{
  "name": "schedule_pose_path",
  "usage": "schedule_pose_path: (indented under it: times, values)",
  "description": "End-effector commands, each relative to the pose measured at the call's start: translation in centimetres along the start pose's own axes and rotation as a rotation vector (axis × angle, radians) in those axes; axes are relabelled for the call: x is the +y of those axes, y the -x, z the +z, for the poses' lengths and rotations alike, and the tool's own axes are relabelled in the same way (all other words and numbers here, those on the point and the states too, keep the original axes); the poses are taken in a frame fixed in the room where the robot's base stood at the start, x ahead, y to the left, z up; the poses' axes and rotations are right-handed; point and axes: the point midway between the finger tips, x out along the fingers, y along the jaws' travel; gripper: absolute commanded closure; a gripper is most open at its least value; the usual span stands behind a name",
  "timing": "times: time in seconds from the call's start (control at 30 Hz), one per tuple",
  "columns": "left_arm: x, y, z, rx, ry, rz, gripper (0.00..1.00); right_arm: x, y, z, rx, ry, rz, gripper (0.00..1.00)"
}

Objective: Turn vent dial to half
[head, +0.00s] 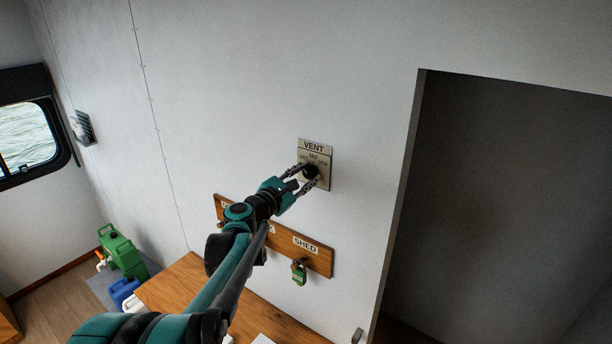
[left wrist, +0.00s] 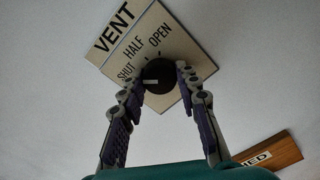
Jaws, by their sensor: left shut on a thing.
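The vent dial is a dark round knob (head: 311,171) on a beige plate (head: 326,168) marked VENT, fixed to the white wall. In the left wrist view the knob (left wrist: 158,79) sits below the words SHUT, HALF and OPEN on the plate (left wrist: 175,45). My left gripper (head: 307,176) is shut on the knob, with one finger on each side of it, as the left wrist view (left wrist: 160,77) also shows. A small pale mark shows on the knob's face; I cannot tell surely which word it points to. My right gripper is out of view.
A wooden key board (head: 318,258) with a SHED label and a green padlock (head: 299,273) hangs below the plate. A wooden counter (head: 178,288) is under my left arm. A dark doorway (head: 490,200) opens at right. Green (head: 122,254) and blue (head: 124,291) containers stand at left.

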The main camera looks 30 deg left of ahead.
Motion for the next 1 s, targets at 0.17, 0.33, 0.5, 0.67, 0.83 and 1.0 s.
schedule_pose_path:
  times: [0.17, 0.33, 0.5, 0.67, 0.83, 1.0]
  values:
    - [0.0, 0.0, 0.0, -0.001, -0.029, 0.0, 0.97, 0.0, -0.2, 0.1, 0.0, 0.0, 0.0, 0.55]
    - [-0.1, 0.0, 0.0, -0.001, -0.109, 0.0, 0.97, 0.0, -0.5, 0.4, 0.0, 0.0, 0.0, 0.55]
    - [-0.1, 0.0, -0.1, -0.001, -0.238, 0.0, 0.97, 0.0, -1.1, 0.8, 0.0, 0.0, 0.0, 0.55]
    - [-0.1, 0.0, -0.1, -0.001, -0.376, 0.0, 0.97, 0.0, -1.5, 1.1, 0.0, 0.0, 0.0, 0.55]
    - [-0.1, 0.0, 0.0, -0.001, -0.515, 0.0, 0.97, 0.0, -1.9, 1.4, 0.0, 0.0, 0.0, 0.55]
    - [-0.1, 0.0, 0.0, -0.001, -0.631, -0.001, 0.97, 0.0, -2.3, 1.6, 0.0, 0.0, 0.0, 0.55]
